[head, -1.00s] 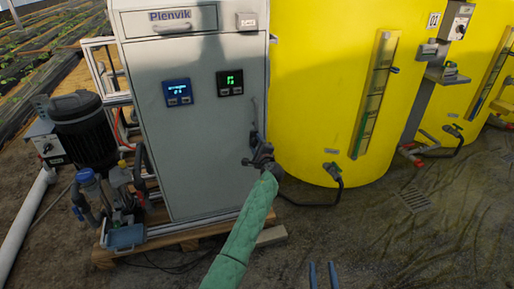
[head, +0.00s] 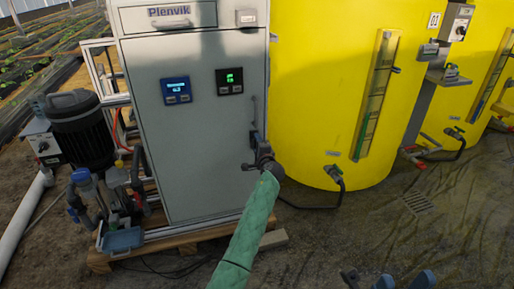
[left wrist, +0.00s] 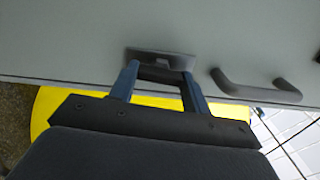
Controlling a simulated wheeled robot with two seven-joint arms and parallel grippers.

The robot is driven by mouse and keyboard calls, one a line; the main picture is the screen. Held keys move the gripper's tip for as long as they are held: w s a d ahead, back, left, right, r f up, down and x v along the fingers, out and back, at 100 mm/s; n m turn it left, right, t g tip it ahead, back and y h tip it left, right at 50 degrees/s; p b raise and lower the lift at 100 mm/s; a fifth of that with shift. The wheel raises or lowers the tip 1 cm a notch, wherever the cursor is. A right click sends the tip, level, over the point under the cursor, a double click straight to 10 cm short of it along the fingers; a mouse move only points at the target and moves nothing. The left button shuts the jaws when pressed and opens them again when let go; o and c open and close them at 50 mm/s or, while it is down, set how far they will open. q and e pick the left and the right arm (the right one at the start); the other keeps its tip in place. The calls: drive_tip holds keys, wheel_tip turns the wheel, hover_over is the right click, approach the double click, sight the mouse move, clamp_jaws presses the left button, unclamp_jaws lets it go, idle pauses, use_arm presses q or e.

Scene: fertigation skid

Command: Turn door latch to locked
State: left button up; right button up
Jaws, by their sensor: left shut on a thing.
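The cabinet door (head: 195,140) is grey and closed, with a dark latch (left wrist: 160,72) near its right edge. In the left wrist view the latch sits on a small plate (left wrist: 160,57), between the two blue fingers of my left gripper (left wrist: 158,88). My left gripper (head: 259,150) is shut on the latch, and its green-sleeved arm comes up from below. In the head view the gripper mostly hides the latch. My right gripper (head: 404,281) shows only partly at the bottom edge, with its fingers apart and empty, far from the door.
A bar handle (left wrist: 255,86) is beside the latch on the door. A yellow tank (head: 320,90) stands close on the cabinet's right. A black pump (head: 82,128) and pipework stand on its left. The wooden pallet (head: 175,247) lies underneath.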

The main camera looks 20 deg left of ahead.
use_arm(q)
drive_tip(key=shift+a+f+n+b, duration=0.1)
drive_tip(key=shift+f+n+b, duration=0.05)
drive_tip(key=shift+n+b, duration=0.15)
drive_tip(key=shift+n, duration=0.3)
idle(0.5)
drive_tip(key=o, duration=1)
drive_tip(key=v, duration=0.7)
drive_tip(key=shift+s+d, duration=0.25)
drive_tip(key=shift+s, duration=0.1)
